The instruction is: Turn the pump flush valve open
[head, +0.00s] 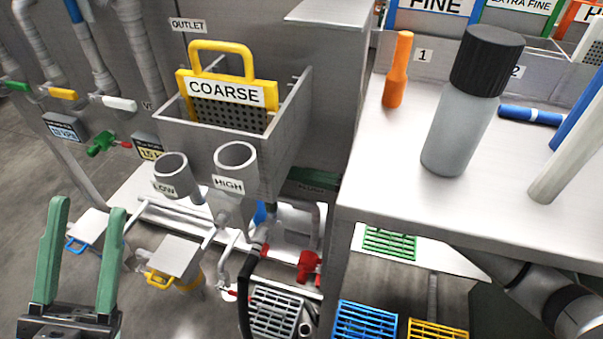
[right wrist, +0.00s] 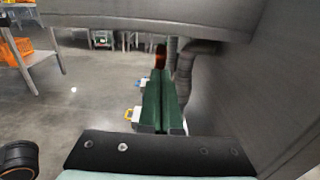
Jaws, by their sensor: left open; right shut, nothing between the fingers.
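A red valve (head: 307,266) sits low on the pipework beneath the grey basin, beside a black hose. A green valve (head: 101,143) with a red tip is on the wall at left. I cannot read which is the pump flush valve. My left gripper (head: 88,206) is open and empty at the lower left, apart from both valves. My right gripper (right wrist: 160,73) is shut and empty in the right wrist view, with a small red-orange thing (right wrist: 160,57) beyond its tips. Whether they touch is unclear. My right arm reaches under the white counter in the head view.
The white counter (head: 375,175) carries a grey bottle (head: 460,125) with a black cap and an orange tool (head: 397,70). The basin (head: 282,120) holds a yellow COARSE screen (head: 220,88). Blue (head: 365,318) and yellow (head: 437,328) crates stand below the counter.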

